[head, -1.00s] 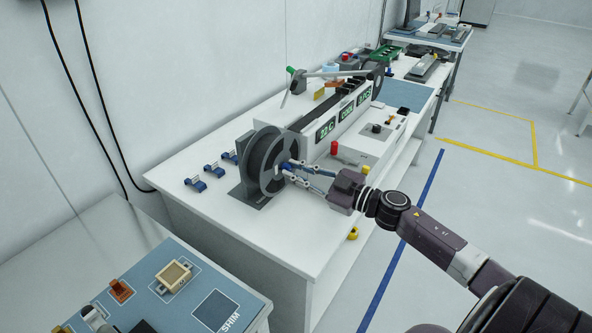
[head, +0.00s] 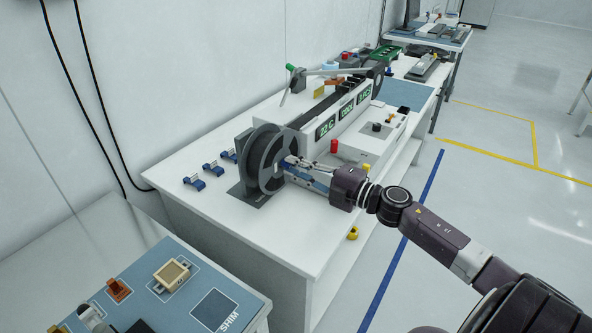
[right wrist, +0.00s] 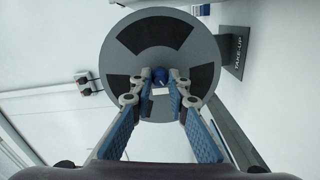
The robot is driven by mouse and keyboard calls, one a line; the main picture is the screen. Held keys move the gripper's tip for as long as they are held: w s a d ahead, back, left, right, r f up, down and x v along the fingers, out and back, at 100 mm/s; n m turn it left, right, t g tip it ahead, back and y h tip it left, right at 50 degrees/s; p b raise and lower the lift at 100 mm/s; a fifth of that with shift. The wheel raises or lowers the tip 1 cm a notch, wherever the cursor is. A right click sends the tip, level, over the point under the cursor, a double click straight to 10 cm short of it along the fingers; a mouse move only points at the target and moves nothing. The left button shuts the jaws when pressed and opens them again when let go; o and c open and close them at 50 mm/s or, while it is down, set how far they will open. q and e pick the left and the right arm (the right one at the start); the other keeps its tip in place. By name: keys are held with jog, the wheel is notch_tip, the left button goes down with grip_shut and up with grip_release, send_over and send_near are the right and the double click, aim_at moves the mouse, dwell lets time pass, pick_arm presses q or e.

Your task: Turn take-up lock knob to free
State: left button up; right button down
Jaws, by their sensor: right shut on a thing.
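The take-up reel (head: 273,160) is a dark grey disc standing upright on the near end of the white bench. In the right wrist view the reel (right wrist: 150,45) faces me, with dark cut-outs and a plate marked TAKE-UP beside it. The blue lock knob (right wrist: 159,75) sits at the reel's centre with a small white mark. My right gripper (head: 291,166) reaches the hub from the right; in the right wrist view its fingertips (right wrist: 157,88) are shut on the knob from both sides. In the head view the fingers mostly hide the knob. My left gripper is not in view.
A long machine with green displays (head: 347,115) runs behind the reel. A red cylinder (head: 334,146) stands near my right gripper. Several blue clips (head: 213,169) lie left of the reel. A blue-matted table (head: 141,283) is at lower left.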

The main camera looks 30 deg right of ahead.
jog(key=n+b, duration=0.2)
jog(key=n, duration=0.4)
jog(key=shift+a+b, duration=0.15)
jog(key=shift+b, duration=0.15)
jog(key=shift+s+a+n+b, duration=0.1)
jog(key=shift+n+b, duration=1.25)
jog(key=shift+n, duration=1.75)
jog(key=c, duration=1.8)
grip_release()
jog(key=shift+r, duration=0.1)
jog(key=shift+c, duration=0.2)
jog(key=v, duration=1.2)
jog(key=shift+s, duration=0.1)
